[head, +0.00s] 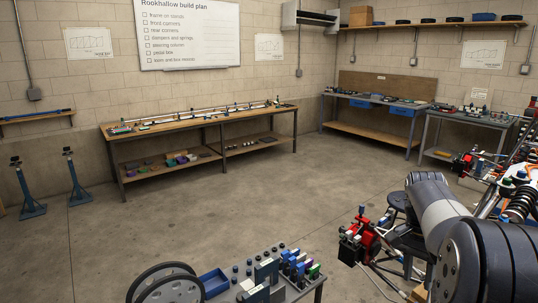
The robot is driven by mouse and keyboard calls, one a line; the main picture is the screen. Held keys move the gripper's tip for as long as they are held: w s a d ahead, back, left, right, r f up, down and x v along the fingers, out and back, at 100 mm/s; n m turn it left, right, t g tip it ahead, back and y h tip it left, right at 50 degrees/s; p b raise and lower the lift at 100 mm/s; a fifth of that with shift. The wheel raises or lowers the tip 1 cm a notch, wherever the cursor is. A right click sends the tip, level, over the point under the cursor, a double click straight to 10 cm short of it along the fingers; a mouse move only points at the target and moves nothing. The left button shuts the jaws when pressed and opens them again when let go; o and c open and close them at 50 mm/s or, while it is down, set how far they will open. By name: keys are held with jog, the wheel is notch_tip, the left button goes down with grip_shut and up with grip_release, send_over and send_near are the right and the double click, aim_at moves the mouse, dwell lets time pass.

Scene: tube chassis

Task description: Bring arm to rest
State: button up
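My arm (438,205) shows at the lower right of the head view as thick grey links with dark bands, large and close to the camera. It crosses in front of part of the tube chassis. My gripper is not in view, so I cannot see its fingers or whether it holds anything. The tube chassis (519,167) stands at the right edge, with red corner parts (366,236) and a black coil spring (521,204) showing around my arm.
A small bench (270,284) with colored parts and a blue bin (214,282) is at the bottom, beside black-rimmed wheels (165,285). A long workbench (200,120) and a grey-blue bench (372,107) line the walls. Blue stands (76,182) are at left. The middle floor is clear.

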jog(key=f, duration=0.4)
jog(key=s+f, duration=0.1)
jog(key=f, duration=0.1)
jog(key=shift+d+f, duration=0.35)
jog(key=shift+f, duration=0.05)
jog(key=shift+w+a+f+n, duration=0.1)
jog(key=shift+w+a+n, duration=0.1)
jog(key=shift+n, duration=0.35)
jog(key=shift+w+a+n, duration=0.15)
jog(key=shift+a+n, duration=0.05)
jog(key=shift+n, duration=0.35)
jog(key=shift+w, duration=0.1)
